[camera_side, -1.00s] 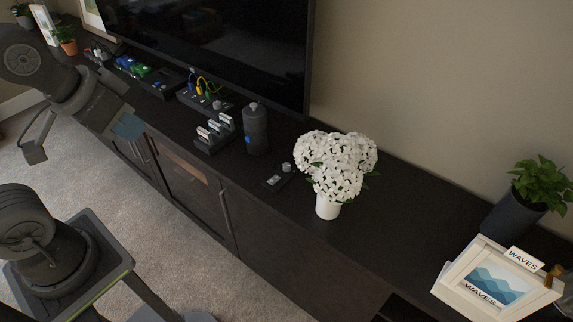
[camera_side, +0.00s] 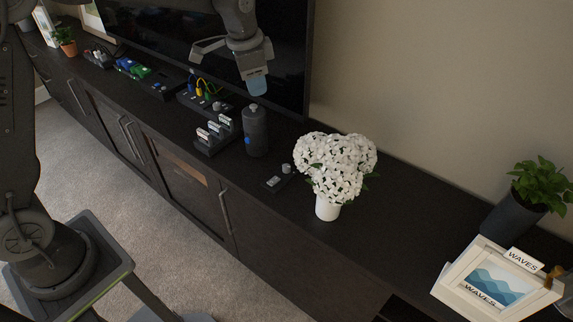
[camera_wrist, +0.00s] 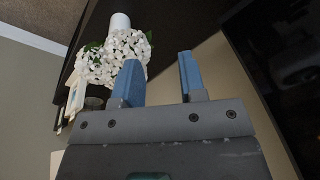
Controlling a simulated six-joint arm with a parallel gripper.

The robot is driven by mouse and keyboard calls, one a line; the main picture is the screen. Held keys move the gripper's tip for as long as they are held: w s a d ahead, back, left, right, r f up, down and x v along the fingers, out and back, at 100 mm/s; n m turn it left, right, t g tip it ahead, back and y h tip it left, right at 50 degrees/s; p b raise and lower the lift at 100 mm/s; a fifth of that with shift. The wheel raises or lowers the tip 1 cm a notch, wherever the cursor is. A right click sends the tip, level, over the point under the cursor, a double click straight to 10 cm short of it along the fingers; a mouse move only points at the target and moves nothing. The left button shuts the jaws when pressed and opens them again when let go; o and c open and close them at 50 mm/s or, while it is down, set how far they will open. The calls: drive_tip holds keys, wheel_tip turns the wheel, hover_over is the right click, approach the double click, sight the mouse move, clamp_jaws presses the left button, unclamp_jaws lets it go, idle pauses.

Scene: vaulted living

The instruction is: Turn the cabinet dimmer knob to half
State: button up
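A small dark panel (camera_side: 274,183) with a grey round knob (camera_side: 286,168) lies on the cabinet top between the bottle and the flower vase; it looks like the dimmer, but its setting is too small to read. The dark cabinet (camera_side: 225,215) runs along the wall. My gripper (camera_side: 257,86) is in the air in front of the TV, above and behind the bottle, apart from the knob. In the wrist view my gripper (camera_wrist: 160,76) has its two blue fingers apart with nothing between them. I cannot make out the knob in the wrist view.
A dark bottle (camera_side: 256,130) stands left of the panel, and a white flower vase (camera_side: 328,207) stands right. A switch block (camera_side: 213,137), a cable box (camera_side: 204,98) and the TV (camera_side: 285,60) are nearby. The cabinet top right of the vase is clear up to the picture frame (camera_side: 493,283).

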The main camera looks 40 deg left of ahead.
drive_tip(key=w+f+m+g, duration=0.1)
drive_tip(key=w+f+m, duration=0.2)
drive_tip(key=w+f, duration=0.65)
drive_tip(key=m+g, duration=0.1)
hover_over(286, 166)
wheel_tip(286, 166, down, 10)
drive_tip(key=shift+m, duration=0.3)
wheel_tip(286, 166, down, 14)
drive_tip(key=shift+d+f, duration=0.1)
drive_tip(key=shift+f, duration=0.15)
drive_tip(key=shift+c, duration=0.2)
drive_tip(key=c, duration=0.6)
